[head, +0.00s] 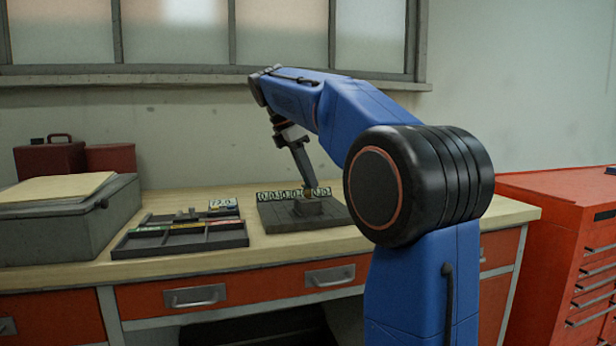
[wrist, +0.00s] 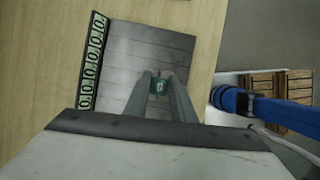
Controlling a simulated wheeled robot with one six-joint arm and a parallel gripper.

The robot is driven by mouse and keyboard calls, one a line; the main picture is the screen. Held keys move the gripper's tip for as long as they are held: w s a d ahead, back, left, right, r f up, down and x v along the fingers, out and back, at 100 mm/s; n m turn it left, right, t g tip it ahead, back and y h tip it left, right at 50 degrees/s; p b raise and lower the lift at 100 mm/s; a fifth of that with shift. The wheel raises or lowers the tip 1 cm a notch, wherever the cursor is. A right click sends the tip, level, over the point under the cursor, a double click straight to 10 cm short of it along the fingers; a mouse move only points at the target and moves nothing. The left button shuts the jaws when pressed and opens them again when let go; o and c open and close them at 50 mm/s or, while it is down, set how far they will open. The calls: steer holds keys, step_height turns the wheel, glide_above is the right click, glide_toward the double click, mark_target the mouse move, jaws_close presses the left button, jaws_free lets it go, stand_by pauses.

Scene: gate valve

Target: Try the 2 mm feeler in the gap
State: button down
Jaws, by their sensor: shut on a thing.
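My gripper (wrist: 162,80) is shut on a small feeler (wrist: 160,86) with a dark green top bearing a pale mark too small to read. In the head view my gripper (head: 307,190) reaches down over a dark block (head: 308,209) on a dark grey plate (head: 270,216). The plate (wrist: 150,50) fills the upper middle of the wrist view. A strip of number tiles (head: 279,195) runs along the plate's back edge; it also shows in the wrist view (wrist: 91,62). The gap and the feeler's lower end are hidden, so I cannot tell whether the feeler is in it.
A dark compartment tray (head: 180,245) with coloured pieces lies left of the plate, with a small number card (head: 223,203) behind it. A grey case (head: 65,225) stands at the far left. Bare wooden bench (head: 310,245) lies in front of the plate; a red cabinet (head: 560,240) stands right.

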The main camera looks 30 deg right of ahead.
mark_target(308, 186)
steer(key=shift+f, duration=1.6)
stand_by(1.7)
steer(key=shift+r, duration=2.2)
steer(key=shift+r, duration=2.4)
